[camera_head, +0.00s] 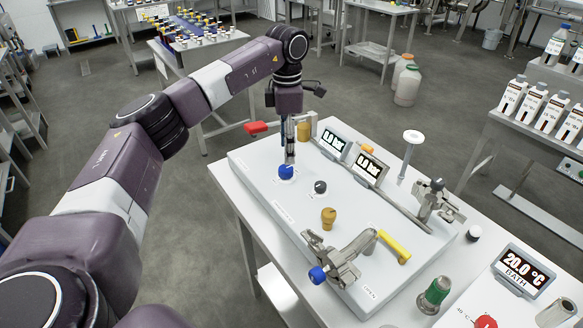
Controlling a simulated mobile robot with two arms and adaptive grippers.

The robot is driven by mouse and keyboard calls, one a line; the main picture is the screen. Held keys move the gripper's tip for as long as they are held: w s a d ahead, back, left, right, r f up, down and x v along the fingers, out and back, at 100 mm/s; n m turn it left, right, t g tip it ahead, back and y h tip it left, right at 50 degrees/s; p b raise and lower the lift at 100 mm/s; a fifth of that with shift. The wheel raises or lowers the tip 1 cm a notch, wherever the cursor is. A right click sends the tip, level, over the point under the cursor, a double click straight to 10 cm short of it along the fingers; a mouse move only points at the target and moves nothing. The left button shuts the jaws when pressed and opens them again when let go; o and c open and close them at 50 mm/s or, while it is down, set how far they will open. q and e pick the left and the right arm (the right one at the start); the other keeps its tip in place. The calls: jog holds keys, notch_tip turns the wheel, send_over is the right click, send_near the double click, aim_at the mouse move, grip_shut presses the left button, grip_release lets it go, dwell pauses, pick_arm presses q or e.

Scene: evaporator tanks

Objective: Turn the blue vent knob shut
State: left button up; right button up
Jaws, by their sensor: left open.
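A round blue knob (286,172) sits on the left part of the white panel (262,200). I cannot read the label near it, so I cannot confirm it as the vent knob. My left gripper (289,160) points straight down at this knob from above, with its fingertips at or just over the knob's top. I see the fingers nearly edge-on, and they are open. Whether they touch the knob I cannot tell. A second blue knob (317,275) is on the metal valve fitting (338,260) at the panel's front edge. My right gripper is out of view.
A black knob (320,187) and a brass-coloured knob (328,218) stand close by on the panel. Two digital displays (352,158), a red handle (255,127), a yellow handle (394,246) and a metal valve (432,202) surround them. A bath display (523,271) is at lower right.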

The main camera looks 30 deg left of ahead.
aim_at(286, 168)
pick_arm(q)
jog(key=f, duration=0.1)
jog(key=f+p, duration=0.1)
jog(key=f, duration=0.3)
jog(key=shift+s+a, duration=0.25)
jog(key=shift+w+d+f, duration=0.1)
jog(key=shift+f, duration=0.5)
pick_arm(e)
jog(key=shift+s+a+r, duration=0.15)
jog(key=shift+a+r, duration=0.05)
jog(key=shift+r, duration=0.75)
pick_arm(q)
jog(key=c, duration=1.1)
jog(key=shift+c, duration=0.2)
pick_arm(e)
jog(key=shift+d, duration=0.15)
